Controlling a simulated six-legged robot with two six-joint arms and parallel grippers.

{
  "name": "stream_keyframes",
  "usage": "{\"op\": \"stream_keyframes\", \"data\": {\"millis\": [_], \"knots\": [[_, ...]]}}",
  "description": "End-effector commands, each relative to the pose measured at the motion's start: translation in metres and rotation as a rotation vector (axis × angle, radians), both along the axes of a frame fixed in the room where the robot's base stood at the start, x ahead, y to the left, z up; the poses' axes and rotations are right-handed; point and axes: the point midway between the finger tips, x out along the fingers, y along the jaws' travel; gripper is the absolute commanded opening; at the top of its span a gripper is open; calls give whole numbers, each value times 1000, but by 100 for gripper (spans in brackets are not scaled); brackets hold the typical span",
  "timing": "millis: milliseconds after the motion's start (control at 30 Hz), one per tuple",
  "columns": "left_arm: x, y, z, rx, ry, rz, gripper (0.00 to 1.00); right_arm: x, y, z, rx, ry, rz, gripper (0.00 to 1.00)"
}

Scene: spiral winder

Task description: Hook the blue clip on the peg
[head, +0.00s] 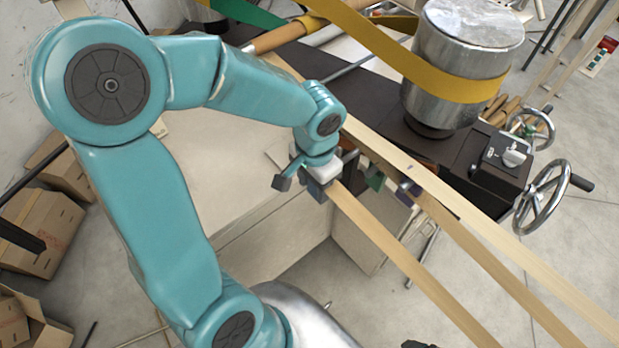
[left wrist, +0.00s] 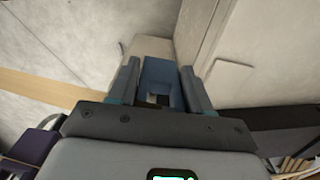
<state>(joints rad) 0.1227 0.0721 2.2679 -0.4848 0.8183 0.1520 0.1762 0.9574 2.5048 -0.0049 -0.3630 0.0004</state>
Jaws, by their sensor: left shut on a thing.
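My left gripper (head: 311,186) is at the near edge of the wooden strips in the head view. In the left wrist view its two fingers (left wrist: 160,92) are shut on the blue clip (left wrist: 160,73), a squared blue piece with a gap in its lower part. In the head view the clip is hard to tell from the dark fingers. I cannot make out the peg for certain in either view. My right gripper is not in view.
Long pale wooden strips (head: 480,240) run to the lower right, with a purple piece (head: 409,188) and a green piece (head: 376,180) beside my gripper. A metal drum (head: 450,85) with a yellow band and a handwheel (head: 541,197) stand on the dark machine. Cardboard boxes (head: 40,228) lie at left.

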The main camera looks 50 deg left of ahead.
Motion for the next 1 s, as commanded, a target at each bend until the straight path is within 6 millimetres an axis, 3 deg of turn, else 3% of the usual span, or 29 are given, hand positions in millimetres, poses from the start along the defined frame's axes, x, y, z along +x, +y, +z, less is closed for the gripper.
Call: {"op": "stream_keyframes", "data": {"millis": [1000], "knots": [[69,-7,-5,0,1,1,19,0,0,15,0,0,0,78]]}}
